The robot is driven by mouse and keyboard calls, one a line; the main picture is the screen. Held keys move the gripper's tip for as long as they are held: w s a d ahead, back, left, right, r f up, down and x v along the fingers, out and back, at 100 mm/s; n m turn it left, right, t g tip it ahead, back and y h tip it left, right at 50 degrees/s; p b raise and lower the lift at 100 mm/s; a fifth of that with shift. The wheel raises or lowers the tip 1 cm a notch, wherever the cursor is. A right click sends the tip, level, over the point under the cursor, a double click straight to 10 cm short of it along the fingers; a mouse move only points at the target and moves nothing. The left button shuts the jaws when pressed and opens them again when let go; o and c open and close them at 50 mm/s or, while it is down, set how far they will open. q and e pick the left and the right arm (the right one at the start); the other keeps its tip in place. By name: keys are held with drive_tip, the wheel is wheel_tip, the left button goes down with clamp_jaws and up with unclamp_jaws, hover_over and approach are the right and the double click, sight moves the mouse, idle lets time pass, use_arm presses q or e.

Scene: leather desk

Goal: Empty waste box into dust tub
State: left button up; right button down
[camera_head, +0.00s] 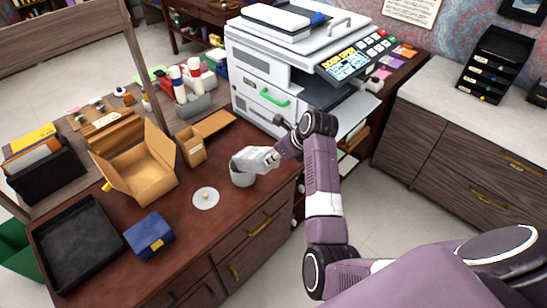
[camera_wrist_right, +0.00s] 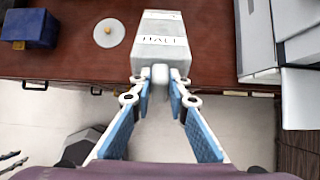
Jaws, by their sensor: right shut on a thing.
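My right gripper (camera_wrist_right: 160,85) is shut on the small grip at the near end of a pale grey waste box (camera_wrist_right: 160,42), which carries dark lettering. In the head view the waste box (camera_head: 255,159) is held over the mouth of a grey round tub (camera_head: 242,179), probably the dust tub, on the desk. The box looks tipped toward the tub, but its inside is hidden. The box and gripper hide part of the tub's rim. A pale round lid (camera_head: 206,198) with a small knob lies flat on the desk, left of the tub.
A blue box (camera_head: 150,235), a black tray (camera_head: 75,243) and an open cardboard box (camera_head: 146,183) stand to the left on the desk. A printer (camera_head: 262,85) stands behind the tub. Bare desk lies around the lid.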

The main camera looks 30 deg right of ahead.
drive_tip(key=shift+w+r, duration=0.1)
idle(0.4)
drive_tip(key=shift+w+a+r+g+h, duration=0.15)
drive_tip(key=shift+w+a+r+g, duration=0.05)
drive_tip(key=shift+w+r+g, duration=0.2)
drive_tip(key=shift+w+a+r+g+h, duration=0.15)
drive_tip(key=shift+w+r+g, duration=0.1)
drive_tip(key=shift+w+g, duration=0.25)
idle(0.8)
drive_tip(key=shift+w+a+r+g+h, duration=0.25)
drive_tip(key=shift+w+r+g, duration=0.2)
drive_tip(key=shift+w, duration=0.25)
drive_tip(key=shift+w+a+r+g+h, duration=0.15)
drive_tip(key=shift+w+a+r+g, duration=0.15)
drive_tip(key=shift+w+g, duration=0.35)
idle(4.4)
